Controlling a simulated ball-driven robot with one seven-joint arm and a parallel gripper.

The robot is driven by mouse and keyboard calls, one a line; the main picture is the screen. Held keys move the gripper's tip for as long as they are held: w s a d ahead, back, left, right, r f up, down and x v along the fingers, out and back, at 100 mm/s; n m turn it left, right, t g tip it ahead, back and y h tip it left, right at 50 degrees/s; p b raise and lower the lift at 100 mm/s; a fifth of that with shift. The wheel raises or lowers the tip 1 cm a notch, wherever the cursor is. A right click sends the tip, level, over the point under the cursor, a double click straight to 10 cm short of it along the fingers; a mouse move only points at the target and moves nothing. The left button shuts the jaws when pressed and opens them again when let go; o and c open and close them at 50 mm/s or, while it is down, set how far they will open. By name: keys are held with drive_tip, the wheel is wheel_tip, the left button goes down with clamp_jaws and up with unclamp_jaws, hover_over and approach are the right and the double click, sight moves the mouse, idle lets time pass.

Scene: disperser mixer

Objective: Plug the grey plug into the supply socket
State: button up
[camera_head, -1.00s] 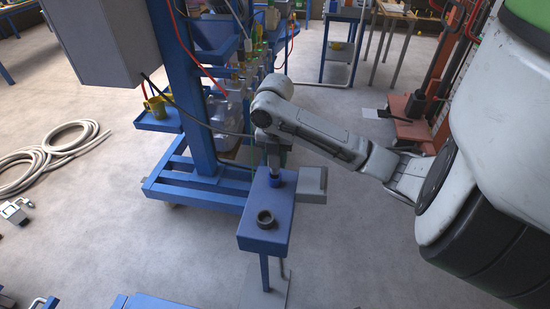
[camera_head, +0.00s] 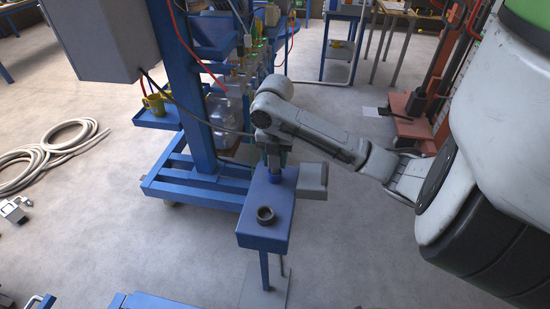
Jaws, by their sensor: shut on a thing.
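My gripper (camera_head: 274,160) points down over the far end of the blue supply box (camera_head: 262,238). It is shut on the grey plug (camera_head: 274,170), of which only a small grey part shows below the fingers. The plug stands upright at a blue collar on the box top, which looks like the supply socket (camera_head: 274,179). I cannot tell how deep the plug sits in it. A dark cable (camera_head: 190,115) runs from the grey cabinet towards my gripper. The fingers are small and partly hidden by my wrist.
A dark round ring (camera_head: 265,215) sits on the near end of the box top. A grey block (camera_head: 312,180) juts from the box's right side. The blue machine frame (camera_head: 185,185) stands behind left. A coiled hose (camera_head: 55,155) lies on the floor at left.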

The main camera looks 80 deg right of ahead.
drive_tip(key=shift+f+b, duration=0.85)
drive_tip(key=shift+f, duration=0.15)
drive_tip(key=o, duration=1.2)
wheel_tip(320, 180, up, 11)
drive_tip(key=shift+f+p, duration=0.1)
drive_tip(key=shift+p, duration=0.3)
